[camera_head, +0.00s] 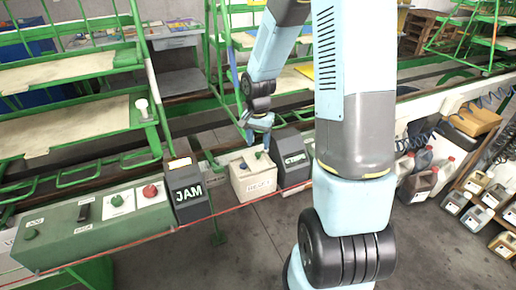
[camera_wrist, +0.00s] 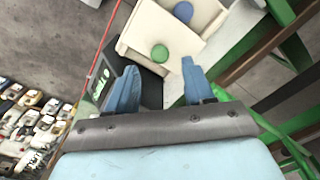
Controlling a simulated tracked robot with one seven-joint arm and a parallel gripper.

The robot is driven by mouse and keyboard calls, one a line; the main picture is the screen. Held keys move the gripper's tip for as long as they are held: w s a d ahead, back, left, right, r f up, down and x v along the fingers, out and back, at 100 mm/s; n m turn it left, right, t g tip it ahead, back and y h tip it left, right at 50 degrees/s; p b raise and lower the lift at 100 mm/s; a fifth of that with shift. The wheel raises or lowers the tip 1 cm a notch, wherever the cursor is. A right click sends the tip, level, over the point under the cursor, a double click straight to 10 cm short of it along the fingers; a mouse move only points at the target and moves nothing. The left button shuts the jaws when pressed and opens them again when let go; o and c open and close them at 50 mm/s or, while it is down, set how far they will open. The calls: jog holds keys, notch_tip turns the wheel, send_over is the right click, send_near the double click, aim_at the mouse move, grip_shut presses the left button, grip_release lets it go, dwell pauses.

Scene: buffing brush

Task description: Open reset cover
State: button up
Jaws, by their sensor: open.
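My gripper (camera_head: 258,130) is above the beige control box (camera_head: 253,176), fingers pointing down, apart and empty. In the wrist view my gripper (camera_wrist: 160,84) has one blue finger on each side, with the dark grey hooded cover (camera_wrist: 145,88) beyond and partly behind the left finger. The beige box (camera_wrist: 142,38) is past the fingertips, with a green button (camera_wrist: 159,53) and a blue button (camera_wrist: 183,11). In the head view the dark grey cover (camera_head: 293,172) with white lettering stands right of the beige box. Its lettering is too small to read surely. I cannot tell which part is the reset cover.
A dark grey cover marked JAM (camera_head: 188,192) stands to the left. A green panel (camera_head: 80,228) carries a red button (camera_head: 150,190). A thin red line runs along the front. Bottles and jugs (camera_head: 418,175) stand at the right, and green racks (camera_head: 75,90) behind.

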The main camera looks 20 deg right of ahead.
aim_at(258, 153)
notch_tip(258, 153, up, 10)
jog(key=shift+f, duration=0.25)
dwell(0.5)
jog(key=s+a+r+n+t, duration=0.1)
jog(key=s+r+n+t, duration=0.4)
jog(key=s+r, duration=1.4)
jog(key=s+n, duration=0.3)
jog(key=shift+s+t, duration=0.3)
jog(key=shift+s, duration=0.1)
jog(key=shift+a+r, duration=0.1)
jog(key=shift+c, duration=0.4)
dwell(1.6)
